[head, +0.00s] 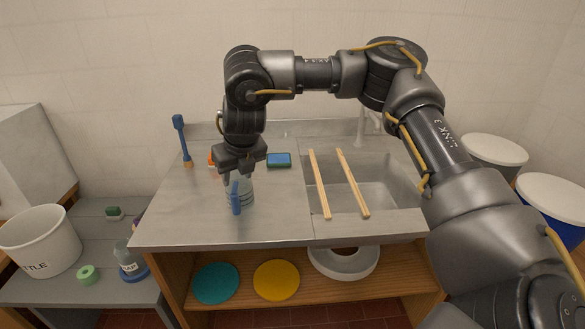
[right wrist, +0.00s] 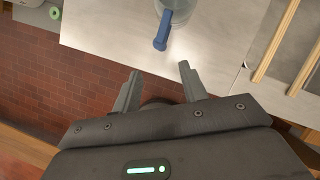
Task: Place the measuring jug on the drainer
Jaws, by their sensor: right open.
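The measuring jug (head: 247,191) is a clear vessel with a blue handle, standing on the flat metal counter (head: 180,220) left of the sink. The right wrist view shows part of the jug (right wrist: 181,14), cut off by the top edge, with its handle toward my gripper. My right gripper (head: 236,172) is open and empty; its fingertips (right wrist: 158,70) are apart from the handle. In the head view it overlaps the jug's upper part. Two pale wooden bars (head: 319,184) lie across the sink bowl; I cannot tell whether they or the metal board are the drainer. My left gripper is out of view.
A blue-green sponge (head: 279,160), an orange item (head: 211,159) and a blue brush (head: 182,140) are at the counter's back. A tap (head: 362,125) stands behind the sink. A white bucket (head: 40,240) is on the left table. Counter left of the jug is clear.

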